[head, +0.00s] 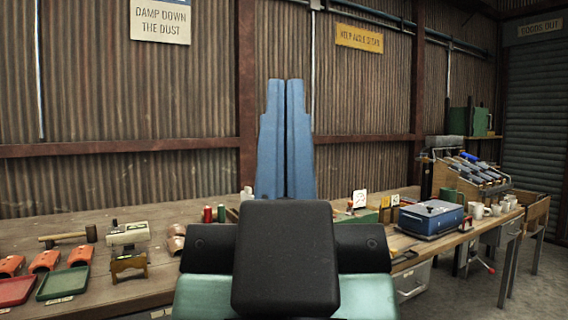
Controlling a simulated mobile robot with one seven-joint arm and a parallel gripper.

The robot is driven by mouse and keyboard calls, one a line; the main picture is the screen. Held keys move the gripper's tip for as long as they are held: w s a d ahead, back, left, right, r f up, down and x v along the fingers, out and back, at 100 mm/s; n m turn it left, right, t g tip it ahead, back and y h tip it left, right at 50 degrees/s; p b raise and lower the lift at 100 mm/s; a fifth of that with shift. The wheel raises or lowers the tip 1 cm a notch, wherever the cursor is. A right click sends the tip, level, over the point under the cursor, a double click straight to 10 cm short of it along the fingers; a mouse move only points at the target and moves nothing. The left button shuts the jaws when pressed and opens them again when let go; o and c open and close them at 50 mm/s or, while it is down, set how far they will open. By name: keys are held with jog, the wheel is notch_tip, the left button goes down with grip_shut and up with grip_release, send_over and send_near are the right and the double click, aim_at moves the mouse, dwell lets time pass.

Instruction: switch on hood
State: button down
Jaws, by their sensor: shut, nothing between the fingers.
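My gripper (286,84) stands upright in the middle of the head view, with its two blue fingers side by side and closed against each other. It holds nothing. It is in front of the corrugated wall, and the black and green parts of my arm below it hide the middle of the bench. I cannot make out a hood or its switch in this view.
A long wooden bench (110,221) runs along the wall. Red and green trays, a mallet (68,236) and small tools lie at left. A blue box (430,217), mugs (477,211) and a tool rack (470,170) are at right. Floor shows at lower right.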

notch_tip(320, 180, up, 25)
jog(key=p, duration=2.2)
jog(key=shift+w+a, duration=0.1)
